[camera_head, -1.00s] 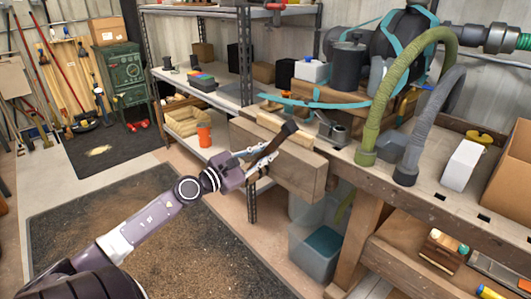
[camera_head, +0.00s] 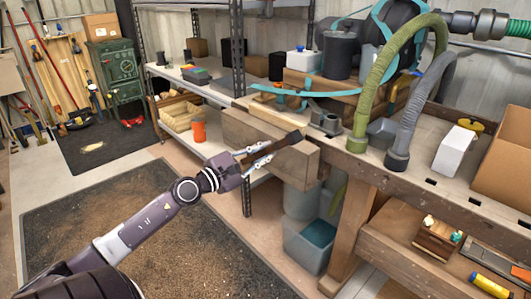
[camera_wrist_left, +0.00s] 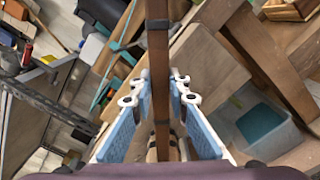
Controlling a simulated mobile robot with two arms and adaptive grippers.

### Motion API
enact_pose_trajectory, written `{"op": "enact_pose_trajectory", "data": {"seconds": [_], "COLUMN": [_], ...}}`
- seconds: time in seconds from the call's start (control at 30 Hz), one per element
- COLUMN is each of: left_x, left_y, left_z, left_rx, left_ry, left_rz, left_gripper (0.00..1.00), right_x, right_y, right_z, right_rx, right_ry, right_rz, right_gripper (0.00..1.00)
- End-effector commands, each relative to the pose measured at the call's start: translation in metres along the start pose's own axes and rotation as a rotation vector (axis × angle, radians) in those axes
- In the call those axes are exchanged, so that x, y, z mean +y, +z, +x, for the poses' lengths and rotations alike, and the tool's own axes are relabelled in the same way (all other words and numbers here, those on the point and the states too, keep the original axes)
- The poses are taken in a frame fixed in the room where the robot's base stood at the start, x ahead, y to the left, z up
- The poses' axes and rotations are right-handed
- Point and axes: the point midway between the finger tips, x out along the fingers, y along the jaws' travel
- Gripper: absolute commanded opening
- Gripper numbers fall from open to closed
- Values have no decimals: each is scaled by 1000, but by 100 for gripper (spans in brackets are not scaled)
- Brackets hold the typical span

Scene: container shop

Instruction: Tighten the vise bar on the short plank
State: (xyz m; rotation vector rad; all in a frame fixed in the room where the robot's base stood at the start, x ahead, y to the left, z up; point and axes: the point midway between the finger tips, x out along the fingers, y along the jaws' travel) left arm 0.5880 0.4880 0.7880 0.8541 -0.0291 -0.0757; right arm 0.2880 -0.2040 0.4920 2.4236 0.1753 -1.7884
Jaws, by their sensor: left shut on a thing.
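The wooden vise jaw (camera_head: 298,165) is a thick block on the front edge of the workbench. The vise bar (camera_head: 285,141) is a dark brown stick lying slanted across the jaw's front. My left gripper (camera_head: 258,157) is shut on the bar near its lower left end. In the left wrist view the bar (camera_wrist_left: 158,55) runs upright between the two pale blue finger pads, and it hides part of what lies behind. I cannot clearly pick out the short plank from the other wood at the jaw. My right gripper is not in view.
A grey bin (camera_head: 310,248) stands under the bench, below the vise. A green hose (camera_head: 385,85) and a grey hose (camera_head: 425,110) rise from the bench top. A shelf rack (camera_head: 238,60) stands behind. A dark floor mat (camera_head: 130,235) lies open on the left.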

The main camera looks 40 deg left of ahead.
Motion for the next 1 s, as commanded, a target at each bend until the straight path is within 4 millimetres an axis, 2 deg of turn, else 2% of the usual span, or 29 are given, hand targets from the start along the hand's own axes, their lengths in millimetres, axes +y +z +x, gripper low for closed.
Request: {"op": "enact_pose_trajectory", "data": {"seconds": [0.03, 0.1, 0.13, 0.3, 0.67, 0.83, 1.0], "left_x": [-6, -6, -6, -4, -2, -2, -2], "left_y": [-4, -4, -4, -3, -1, -2, -3], "left_z": [-2, -2, -2, -1, -5, -26, -62], "left_rx": [7, 7, 7, 5, 2, 4, 7], "left_ry": [-11, -11, -11, -7, -2, -1, 0], "left_rz": [-11, -11, -11, -7, -4, -8, -10], "left_gripper": [0, 0, 16, 33, 33, 33, 33], "right_x": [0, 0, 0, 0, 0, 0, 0], "right_y": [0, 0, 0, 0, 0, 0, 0], "right_z": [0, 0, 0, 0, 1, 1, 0], "right_rx": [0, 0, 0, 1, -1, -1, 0], "right_ry": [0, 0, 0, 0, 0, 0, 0], "right_rz": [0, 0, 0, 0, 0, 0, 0], "right_gripper": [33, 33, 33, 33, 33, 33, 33]}}
